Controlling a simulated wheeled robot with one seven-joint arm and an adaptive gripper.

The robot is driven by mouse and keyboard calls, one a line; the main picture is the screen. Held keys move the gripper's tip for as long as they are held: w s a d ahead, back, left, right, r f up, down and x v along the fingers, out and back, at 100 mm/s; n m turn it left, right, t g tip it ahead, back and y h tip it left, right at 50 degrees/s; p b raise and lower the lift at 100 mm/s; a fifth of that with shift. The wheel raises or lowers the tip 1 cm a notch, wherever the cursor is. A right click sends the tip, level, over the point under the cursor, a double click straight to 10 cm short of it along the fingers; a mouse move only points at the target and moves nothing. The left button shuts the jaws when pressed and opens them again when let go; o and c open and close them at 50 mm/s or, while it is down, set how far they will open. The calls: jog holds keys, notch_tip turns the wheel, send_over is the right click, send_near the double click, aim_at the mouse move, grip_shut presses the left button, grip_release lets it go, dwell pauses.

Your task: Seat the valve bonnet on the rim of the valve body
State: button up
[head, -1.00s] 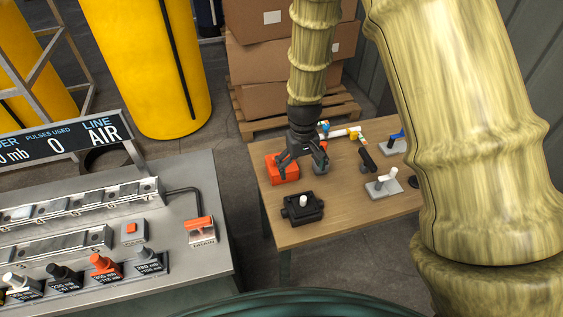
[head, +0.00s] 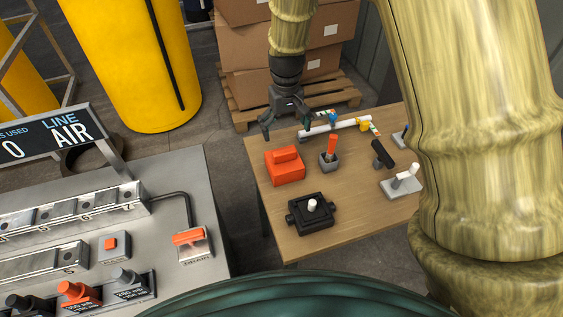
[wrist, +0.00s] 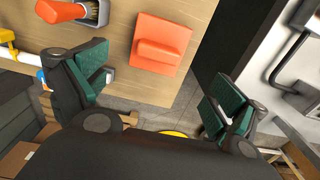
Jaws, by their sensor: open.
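The valve bonnet seems to be the orange block with a raised grip bar (head: 285,168), resting on the left part of the wooden table; it also shows in the wrist view (wrist: 160,55). The valve body seems to be the black box with side ports (head: 301,223), nearer the table's front edge. A white post stands up from its middle. The two are apart. My gripper (head: 284,126) is open and empty, beyond the orange block near the table's back left corner. In the wrist view its spread fingers (wrist: 155,92) have the orange block ahead, not between them.
A grey cup with an orange-handled brush (head: 330,155) stands just right of the bonnet. A white pipe (head: 335,128) lies behind it. A black-handled tool (head: 383,155) and a grey plate with a white lever (head: 400,184) lie farther right. A metal control bench (head: 222,225) stands left across a floor gap.

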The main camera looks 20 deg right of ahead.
aim_at(284, 151)
jog(key=shift+w+f, duration=0.15)
jog(key=shift+f, duration=1)
jog(key=shift+f+p, duration=0.65)
jog(key=shift+f, duration=1.3)
jog(key=shift+w+f+p, duration=0.15)
jog(key=shift+f+p, duration=0.55)
jog(key=shift+f, duration=0.7)
jog(key=shift+w+f+p, duration=0.1)
jog(key=shift+f+p, duration=0.6)
jog(key=shift+f, duration=0.65)
jog(key=c, duration=1.2)
